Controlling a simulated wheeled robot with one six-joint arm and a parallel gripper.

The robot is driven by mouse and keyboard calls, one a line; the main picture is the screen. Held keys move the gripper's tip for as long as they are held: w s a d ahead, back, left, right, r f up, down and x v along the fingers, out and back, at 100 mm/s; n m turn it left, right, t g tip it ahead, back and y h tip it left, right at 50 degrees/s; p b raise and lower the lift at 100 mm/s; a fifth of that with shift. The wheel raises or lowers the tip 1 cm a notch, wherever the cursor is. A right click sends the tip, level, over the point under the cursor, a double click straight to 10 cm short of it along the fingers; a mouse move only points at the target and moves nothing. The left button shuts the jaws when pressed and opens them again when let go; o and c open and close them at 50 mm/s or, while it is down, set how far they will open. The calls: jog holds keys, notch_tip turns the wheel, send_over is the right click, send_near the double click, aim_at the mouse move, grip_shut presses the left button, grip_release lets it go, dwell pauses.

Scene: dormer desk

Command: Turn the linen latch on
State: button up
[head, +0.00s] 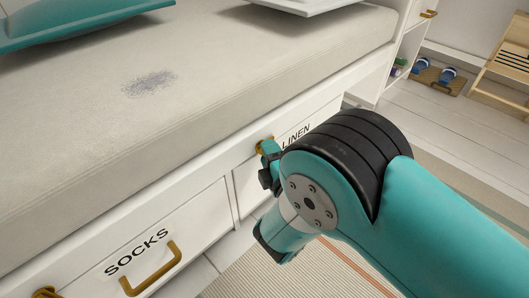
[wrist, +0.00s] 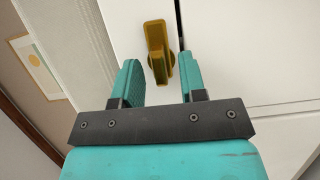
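The brass linen latch (wrist: 155,38) is on a white front beside a dark seam in the wrist view. Its lever looks nearly in line with the seam. In the head view only a bit of the brass latch (head: 264,146) shows, left of the LINEN label (head: 296,137), partly hidden by my gripper. My gripper (wrist: 158,60) is open, with its two teal fingers apart on either side of the latch's lower end. I cannot tell whether either finger touches it. In the head view, my arm hides part of the linen drawer.
The SOCKS drawer (head: 97,272) with a brass handle (head: 155,269) is at lower left. Another brass fitting (head: 46,293) shows at the bottom edge. A pale mattress (head: 215,80) overhangs the drawers. Blue shoes (head: 447,75) and a wooden chair (head: 506,67) are far right.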

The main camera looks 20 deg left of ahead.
grip_shut()
jog(key=shift+r+p, duration=0.2)
jog(key=shift+p, duration=0.5)
jog(key=m+g+p, duration=0.2)
jog(key=m+p, duration=0.2)
jog(key=m+g+p, duration=0.3)
jog(key=m+p, duration=0.1)
jog(key=p, duration=0.1)
jog(key=m+g+p, duration=0.2)
jog(key=m+p, duration=0.3)
jog(key=shift+w+d+r, duration=0.1)
jog(key=shift+w+r, duration=0.05)
jog(key=shift+w, duration=0.2)
jog(key=shift+g, duration=0.4)
